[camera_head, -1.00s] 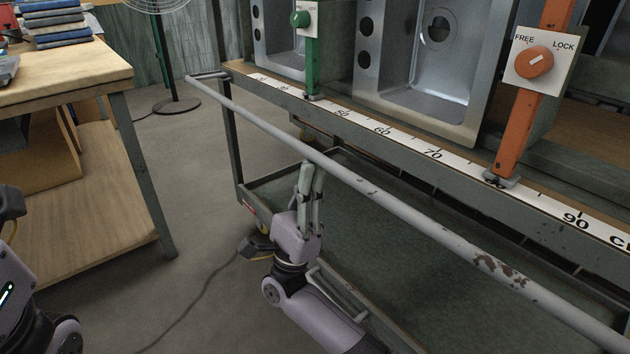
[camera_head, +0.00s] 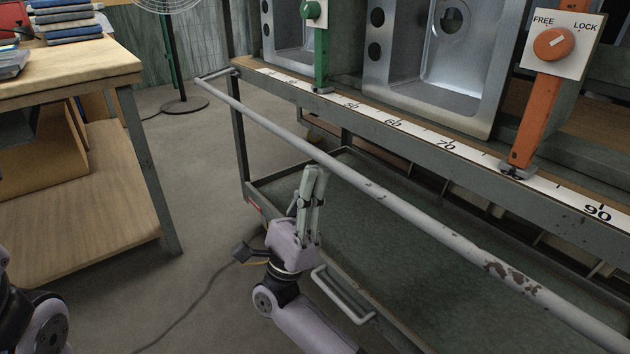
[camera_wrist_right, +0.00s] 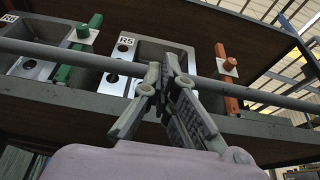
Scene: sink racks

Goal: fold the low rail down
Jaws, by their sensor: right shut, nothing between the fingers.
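The low rail (camera_head: 375,193) is a long grey round bar with worn patches. It runs along the front of the rack, held out from it, with a bent end arm (camera_head: 215,73) at its far left end. My right gripper (camera_head: 314,172) points up from below with its fingers closed and empty. Its tips are just under the rail's lower edge in the head view; contact cannot be told. In the right wrist view the closed fingers (camera_wrist_right: 164,72) overlap the rail (camera_wrist_right: 75,55), hiding a short piece of it. My left gripper is not in view.
Steel sinks (camera_head: 425,75) sit behind. A lower tray (camera_head: 385,245) with a handle (camera_head: 340,297) lies below. A wooden table (camera_head: 70,65) stands left.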

